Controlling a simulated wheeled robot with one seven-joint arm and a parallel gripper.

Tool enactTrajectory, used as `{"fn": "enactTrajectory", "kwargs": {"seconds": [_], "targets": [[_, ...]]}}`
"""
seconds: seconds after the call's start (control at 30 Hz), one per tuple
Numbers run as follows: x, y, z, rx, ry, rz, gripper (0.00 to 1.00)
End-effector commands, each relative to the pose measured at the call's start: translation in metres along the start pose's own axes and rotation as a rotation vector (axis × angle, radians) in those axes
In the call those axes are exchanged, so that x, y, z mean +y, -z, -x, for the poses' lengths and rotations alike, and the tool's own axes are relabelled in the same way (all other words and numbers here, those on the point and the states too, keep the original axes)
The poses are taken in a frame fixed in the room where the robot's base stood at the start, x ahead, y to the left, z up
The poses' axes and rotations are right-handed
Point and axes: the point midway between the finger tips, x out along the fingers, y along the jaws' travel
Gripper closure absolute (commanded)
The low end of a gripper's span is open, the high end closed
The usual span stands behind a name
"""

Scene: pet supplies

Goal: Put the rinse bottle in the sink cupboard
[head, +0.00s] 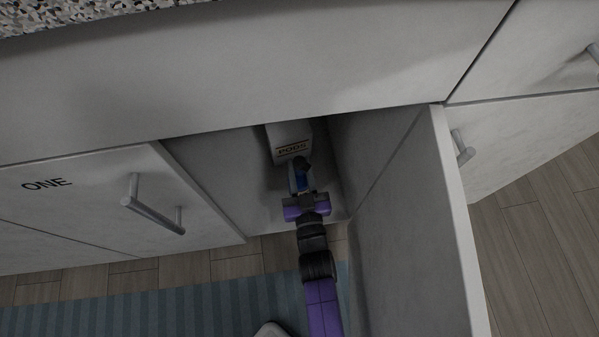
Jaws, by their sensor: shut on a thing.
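The rinse bottle (299,176) appears as a small dark-blue shape between the fingers of my gripper (303,193) in the head view. My gripper is shut on it and reaches into the open cupboard (262,217) under the counter. The bottle is inside the cupboard opening, just in front of a pale box marked PODS (290,138). Much of the bottle is hidden by the gripper. I cannot tell whether the bottle touches the cupboard floor or the box.
The cupboard's open door (405,235) stands close to the right of my arm. A shut door marked ONE with a bar handle (152,212) is at the left. A striped blue rug (170,312) lies on the wooden floor. Speckled countertop (60,15) is above.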

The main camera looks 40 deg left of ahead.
Motion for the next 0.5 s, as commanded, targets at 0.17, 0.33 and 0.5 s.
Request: {"fn": "enactTrajectory", "kwargs": {"seconds": [0.17, 0.33, 0.5], "targets": [[0.000, -0.007, -0.001, 0.006, 0.001, 0.001, 1.00], [0.000, -0.026, -0.001, 0.006, 0.001, 0.000, 1.00], [0.000, -0.047, -0.001, 0.006, 0.001, 0.000, 1.00]]}}
